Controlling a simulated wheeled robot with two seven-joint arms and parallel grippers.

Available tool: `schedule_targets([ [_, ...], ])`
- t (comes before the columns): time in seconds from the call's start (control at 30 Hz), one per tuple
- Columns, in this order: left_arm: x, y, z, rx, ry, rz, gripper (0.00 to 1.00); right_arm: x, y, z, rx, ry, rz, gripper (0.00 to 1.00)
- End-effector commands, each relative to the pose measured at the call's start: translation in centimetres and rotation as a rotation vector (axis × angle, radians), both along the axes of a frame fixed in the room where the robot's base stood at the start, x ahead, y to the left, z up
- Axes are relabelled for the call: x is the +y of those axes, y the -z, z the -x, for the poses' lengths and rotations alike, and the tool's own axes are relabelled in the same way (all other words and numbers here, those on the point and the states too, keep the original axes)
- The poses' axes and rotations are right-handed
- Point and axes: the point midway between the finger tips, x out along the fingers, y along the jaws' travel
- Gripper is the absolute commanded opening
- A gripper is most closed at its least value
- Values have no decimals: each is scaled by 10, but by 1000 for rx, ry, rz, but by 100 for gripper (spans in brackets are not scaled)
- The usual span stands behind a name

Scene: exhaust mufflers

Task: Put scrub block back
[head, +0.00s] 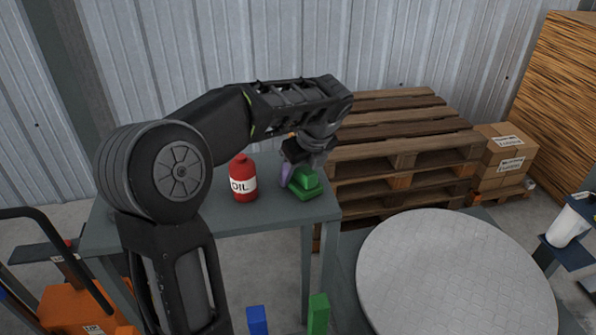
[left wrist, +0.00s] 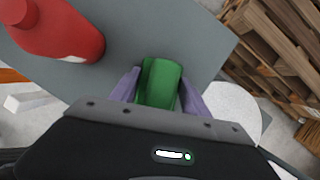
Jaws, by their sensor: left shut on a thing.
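A green scrub block (head: 306,178) is at the right corner of the grey table, beside the red oil bottle. My left gripper (head: 293,168) reaches down over it from above and behind. In the left wrist view the green block (left wrist: 159,82) sits between the two purple fingers of my left gripper (left wrist: 158,88), which is shut on it. The block looks stepped, with a narrower upper part on a wider lower part. I cannot tell whether it touches the tabletop. My right gripper is not in view.
The red oil bottle (head: 243,180) stands on the grey table (head: 275,215), left of the block; it also shows in the left wrist view (left wrist: 62,30). Stacked wooden pallets (head: 400,140) and cardboard boxes (head: 500,155) are beyond. A large round grey top (head: 455,275) is at front right.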

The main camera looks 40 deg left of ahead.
Motion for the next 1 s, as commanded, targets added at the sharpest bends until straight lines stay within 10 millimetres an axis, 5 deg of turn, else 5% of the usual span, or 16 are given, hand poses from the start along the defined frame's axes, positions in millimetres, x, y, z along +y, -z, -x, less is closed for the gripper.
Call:
schedule_targets([
  [0.2,0,2,0,0,0,0,16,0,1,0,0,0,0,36],
  [0.23,0,2,0,0,0,0,55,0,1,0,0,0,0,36],
  [0.5,0,1,0,0,0,0,76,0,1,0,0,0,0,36],
  [1.0,-7,-18,1,-3,1,-1,76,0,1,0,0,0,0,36],
])
